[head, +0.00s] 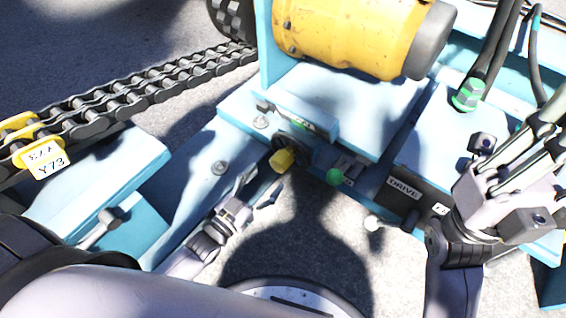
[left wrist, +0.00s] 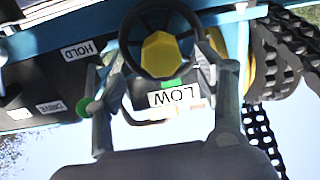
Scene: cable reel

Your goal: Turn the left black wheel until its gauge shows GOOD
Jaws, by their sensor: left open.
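The black wheel (head: 293,141) with a yellow hub (head: 283,160) is on the front of the light blue machine. In the left wrist view the wheel (left wrist: 128,40) is upright in front of my palm, and its gauge (left wrist: 172,97) reads LOW, upside down, with a green patch beside it. My left gripper (head: 256,190) is open just in front of the wheel. Its fingers (left wrist: 157,75) are on either side of the wheel's lower part in that picture; contact cannot be told. My right gripper (head: 545,135) is at the right, its jaw state unclear.
A green knob (head: 334,177) and a lever with a pale ball (head: 373,222) are right of the wheel, near the DRIVE label (head: 403,189). A HOLD label (left wrist: 77,50) shows in the left wrist view. A yellow motor (head: 345,35) is behind; a chain (head: 150,88) runs left.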

